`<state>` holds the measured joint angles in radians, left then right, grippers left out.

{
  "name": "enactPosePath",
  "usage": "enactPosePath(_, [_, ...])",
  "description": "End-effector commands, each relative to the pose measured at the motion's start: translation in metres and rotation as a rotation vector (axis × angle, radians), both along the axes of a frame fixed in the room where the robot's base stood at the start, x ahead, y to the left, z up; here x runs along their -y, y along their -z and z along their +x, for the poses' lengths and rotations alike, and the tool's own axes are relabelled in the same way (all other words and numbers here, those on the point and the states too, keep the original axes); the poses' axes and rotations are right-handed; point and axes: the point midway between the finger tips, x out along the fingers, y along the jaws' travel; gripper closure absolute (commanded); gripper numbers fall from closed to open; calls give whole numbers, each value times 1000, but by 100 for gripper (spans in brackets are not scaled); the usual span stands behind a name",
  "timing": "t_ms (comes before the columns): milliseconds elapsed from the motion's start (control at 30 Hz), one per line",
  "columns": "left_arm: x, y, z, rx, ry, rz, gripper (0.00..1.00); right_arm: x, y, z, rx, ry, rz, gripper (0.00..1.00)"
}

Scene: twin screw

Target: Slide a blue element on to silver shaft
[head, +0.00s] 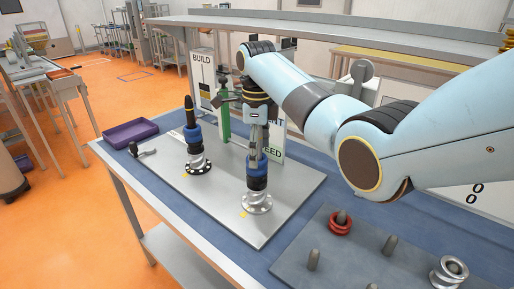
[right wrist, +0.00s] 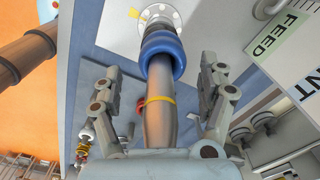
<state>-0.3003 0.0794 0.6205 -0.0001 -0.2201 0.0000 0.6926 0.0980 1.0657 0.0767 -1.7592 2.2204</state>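Two upright shafts stand on a grey plate (head: 290,188) in the head view. The left shaft (head: 189,108) has a dark tip, a blue element (head: 193,133), black elements below and a silver flange (head: 199,164) at its foot. The right shaft carries a blue element (head: 257,164) above black ones and a silver flange (head: 257,202). My right gripper (head: 257,145) is over this right shaft. In the right wrist view its fingers (right wrist: 160,88) are spread on both sides of the shaft (right wrist: 158,122), apart from it. The blue element (right wrist: 163,52) sits around the shaft beyond the fingertips. My left gripper is out of view.
A purple tray (head: 131,133) and a small dark-handled tool (head: 144,152) lie at the left. A green post (head: 223,120) and signs stand behind the shafts.

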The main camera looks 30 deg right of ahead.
Motion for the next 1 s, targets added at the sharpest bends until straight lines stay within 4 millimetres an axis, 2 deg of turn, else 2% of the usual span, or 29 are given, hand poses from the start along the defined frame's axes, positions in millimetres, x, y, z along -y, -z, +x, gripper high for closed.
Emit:
enactPosePath(167, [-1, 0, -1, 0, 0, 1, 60, 0, 0, 0, -1, 0, 0, 24])
enactPosePath(267, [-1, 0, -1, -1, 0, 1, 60, 0, -7, 0, 1, 0, 0, 24])
enactPosePath(500, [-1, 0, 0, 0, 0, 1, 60, 0, -48, 1, 4, 0, 0, 24])
enactPosePath(700, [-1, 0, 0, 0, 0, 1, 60, 0, -71, 1, 0, 0, 0, 24])
enactPosePath(1000, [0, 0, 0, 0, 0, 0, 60, 0, -75, 0, -1, 0, 1, 24])
